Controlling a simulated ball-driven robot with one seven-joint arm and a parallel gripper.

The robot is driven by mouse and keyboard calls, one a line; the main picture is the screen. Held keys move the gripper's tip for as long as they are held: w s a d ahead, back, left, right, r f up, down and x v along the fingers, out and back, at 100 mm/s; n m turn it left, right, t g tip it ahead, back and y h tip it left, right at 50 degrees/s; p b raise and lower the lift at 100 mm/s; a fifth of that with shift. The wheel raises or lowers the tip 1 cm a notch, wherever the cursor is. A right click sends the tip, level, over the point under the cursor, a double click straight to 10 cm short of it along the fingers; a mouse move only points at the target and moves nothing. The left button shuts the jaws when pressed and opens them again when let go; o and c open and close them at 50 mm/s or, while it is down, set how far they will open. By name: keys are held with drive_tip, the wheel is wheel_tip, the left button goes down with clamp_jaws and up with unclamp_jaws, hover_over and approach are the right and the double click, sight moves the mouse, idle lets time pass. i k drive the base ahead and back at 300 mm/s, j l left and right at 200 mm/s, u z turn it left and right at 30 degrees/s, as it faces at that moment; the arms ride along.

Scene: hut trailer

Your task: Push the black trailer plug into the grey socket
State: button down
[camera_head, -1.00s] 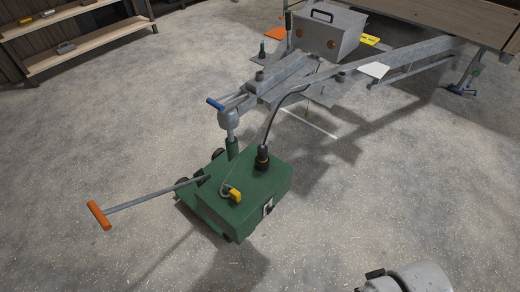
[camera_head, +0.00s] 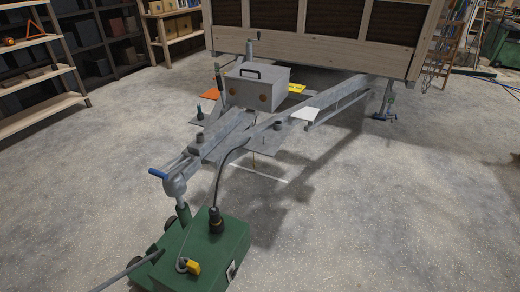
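The black trailer plug (camera_head: 215,220) stands upright on top of the green wheeled trolley (camera_head: 225,240), at its back edge. A dark cable (camera_head: 217,180) rises from it and arches over to the grey drawbar (camera_head: 222,135). I cannot tell from this view whether it rests on the lid or sits in something. No grey socket can be made out clearly. A small pale fitting with a dark middle (camera_head: 232,270) is on the trolley's right side, partly near the picture's bottom. My gripper is not in view.
The drawbar's coupling with a blue handle (camera_head: 158,173) sits above the trolley on a post. A grey box (camera_head: 257,86) stands on the drawbar before the wooden hut (camera_head: 320,42). A yellow piece (camera_head: 192,267) lies on the trolley. Floor to the right (camera_head: 400,210) is clear.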

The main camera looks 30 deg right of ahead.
sight(268, 143)
drive_tip(key=i+j, duration=0.1)
drive_tip(key=i, duration=0.45)
drive_tip(key=i+j, duration=0.1)
drive_tip(key=i, duration=0.45)
